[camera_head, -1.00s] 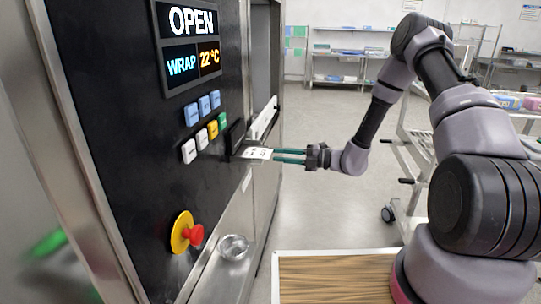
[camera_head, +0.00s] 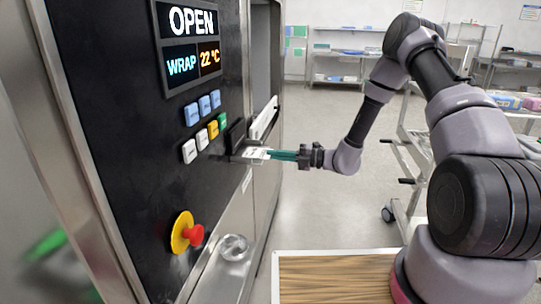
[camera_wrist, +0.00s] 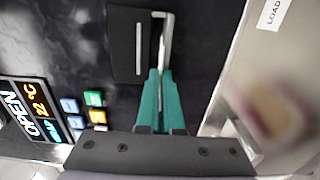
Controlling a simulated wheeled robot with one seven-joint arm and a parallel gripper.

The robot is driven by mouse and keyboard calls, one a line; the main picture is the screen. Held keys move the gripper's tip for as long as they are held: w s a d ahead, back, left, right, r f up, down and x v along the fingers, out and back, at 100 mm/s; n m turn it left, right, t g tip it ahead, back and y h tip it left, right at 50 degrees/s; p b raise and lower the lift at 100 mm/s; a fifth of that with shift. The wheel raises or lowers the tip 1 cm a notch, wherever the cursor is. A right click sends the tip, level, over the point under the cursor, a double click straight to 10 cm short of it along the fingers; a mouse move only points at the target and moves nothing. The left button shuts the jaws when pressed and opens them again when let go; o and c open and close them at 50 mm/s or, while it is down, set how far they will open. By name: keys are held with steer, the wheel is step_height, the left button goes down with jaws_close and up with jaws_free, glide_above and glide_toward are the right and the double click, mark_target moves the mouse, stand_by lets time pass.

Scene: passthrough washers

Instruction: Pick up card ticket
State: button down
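The white card ticket (camera_head: 254,153) with dark print sticks out of a black slot holder (camera_head: 237,140) on the machine's front panel. In the wrist view the card ticket (camera_wrist: 163,40) is seen nearly edge-on, as a pale strip at the slot. My gripper (camera_head: 272,155) comes from the right with its green fingers level. The fingers are together, and their tips (camera_wrist: 159,76) meet at the card's outer end. They look shut on it. The card's inner end is hidden in the slot.
The panel carries a display (camera_head: 190,40), coloured buttons (camera_head: 203,127) and a red emergency knob (camera_head: 195,235) on yellow. A small round metal dish (camera_head: 234,246) sits below the slot. A wheeled rack (camera_head: 410,165) stands at right; the floor between is clear.

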step_height(320, 180, up, 2)
steer(key=shift+r, duration=0.25)
steer(key=shift+d, duration=0.1)
steer(key=s+d+r, duration=0.1)
steer(key=d+r, duration=0.1)
steer(key=d, duration=0.4)
steer(key=s+d+r, duration=0.1)
steer(key=d+r, duration=0.2)
steer(key=d, duration=0.4)
steer(key=shift+s+d, duration=0.25)
steer(key=shift+s, duration=0.1)
steer(key=shift+w, duration=0.1)
